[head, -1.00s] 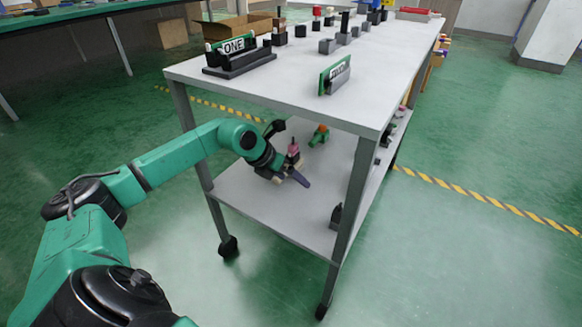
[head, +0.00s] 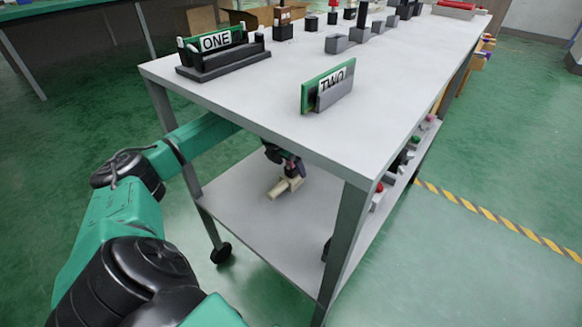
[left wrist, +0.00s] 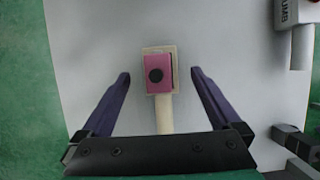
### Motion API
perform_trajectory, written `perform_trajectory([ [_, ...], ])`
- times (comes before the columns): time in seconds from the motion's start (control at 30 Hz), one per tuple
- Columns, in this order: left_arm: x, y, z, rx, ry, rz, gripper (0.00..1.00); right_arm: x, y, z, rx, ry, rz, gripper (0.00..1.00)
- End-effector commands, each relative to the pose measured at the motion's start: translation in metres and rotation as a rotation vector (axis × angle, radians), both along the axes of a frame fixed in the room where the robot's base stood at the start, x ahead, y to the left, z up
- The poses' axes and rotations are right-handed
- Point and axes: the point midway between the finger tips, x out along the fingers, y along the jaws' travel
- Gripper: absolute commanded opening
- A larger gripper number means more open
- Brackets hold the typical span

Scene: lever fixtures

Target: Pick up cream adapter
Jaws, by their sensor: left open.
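The cream adapter (head: 285,187) is at the cart's lower shelf, just below my left gripper (head: 291,172), partly hidden by it in the head view. In the left wrist view the adapter (left wrist: 163,118) is a cream piece with a narrow stem pointing toward the gripper's palm. A pink block (left wrist: 158,72) with a black round spot shows on its wider end. My left gripper (left wrist: 161,74) is open, with one purple finger on each side of the adapter and a visible gap at both. The height between fingers and adapter is unclear. My right gripper is not in view.
The cart's upper top (head: 225,93) overhangs my left arm. Stands marked ONE (head: 216,42) and TWO (head: 331,80) are on it. A cart leg (head: 345,245) stands to the right. Grey objects (left wrist: 295,140) lie at the right in the wrist view. The lower shelf's front left (head: 235,215) is clear.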

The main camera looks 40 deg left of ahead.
Motion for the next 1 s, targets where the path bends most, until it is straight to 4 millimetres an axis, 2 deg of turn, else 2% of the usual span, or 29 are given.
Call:
perform_trajectory([
  [0.03,0.004,-0.001,-0.015,-0.003,0.0,0.0,0.97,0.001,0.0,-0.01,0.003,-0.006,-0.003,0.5],
  [0.1,0.008,-0.001,-0.023,-0.003,0.0,0.0,0.97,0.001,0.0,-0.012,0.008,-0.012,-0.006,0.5],
  [0.33,0.01,0.0,-0.025,0.001,-0.001,-0.001,0.97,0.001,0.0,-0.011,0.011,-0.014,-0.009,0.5],
  [0.37,0.01,0.0,-0.025,0.0,0.0,-0.001,0.94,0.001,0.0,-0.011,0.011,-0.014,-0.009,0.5],
  [0.4,0.01,0.0,-0.025,0.0,0.0,-0.001,0.78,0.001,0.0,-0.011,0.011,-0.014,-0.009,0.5],
  [0.57,0.01,0.0,-0.025,0.0,0.0,-0.001,0.17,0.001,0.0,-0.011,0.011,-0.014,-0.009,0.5],
  [0.6,0.01,0.0,-0.025,0.0,0.0,-0.001,0.02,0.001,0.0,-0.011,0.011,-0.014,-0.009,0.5],
  [0.87,0.01,0.001,-0.024,0.0,-0.001,0.0,0.01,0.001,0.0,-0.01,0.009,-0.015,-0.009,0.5],
  [1.0,0.009,0.003,-0.015,0.0,-0.001,0.0,0.01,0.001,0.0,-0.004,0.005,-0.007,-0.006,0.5],
])
